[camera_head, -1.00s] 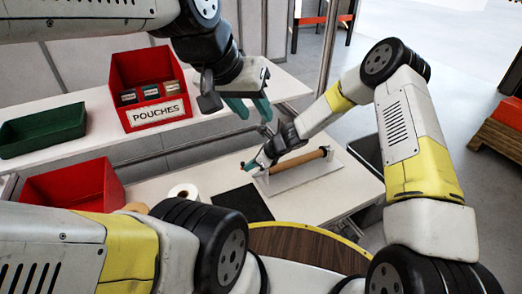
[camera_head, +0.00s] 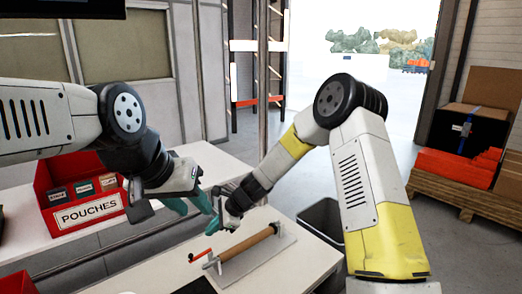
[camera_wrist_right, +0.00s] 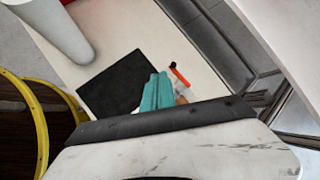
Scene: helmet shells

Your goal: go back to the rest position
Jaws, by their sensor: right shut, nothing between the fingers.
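My left gripper (camera_head: 190,205), with teal fingers, hangs in the air in front of the red pouch box, its fingers apart with nothing seen between them. My right gripper (camera_head: 229,220) is lower and just to the right of it, above the left end of a wooden roller (camera_head: 250,243). The two grippers look close together in the head view; I cannot tell the gap in depth. In the right wrist view, the right gripper's teal fingers (camera_wrist_right: 157,92) are together and empty, beside the red handle (camera_wrist_right: 180,75) of the roller stand.
The roller stand (camera_head: 265,262) lies on the white table (camera_head: 310,260). A black mat (camera_wrist_right: 115,82) is beside it. The red pouch box (camera_head: 85,217) stands on the back counter. A dark grey bin (camera_head: 320,220) is right of the table. A pallet (camera_head: 455,192) with orange boxes is far right.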

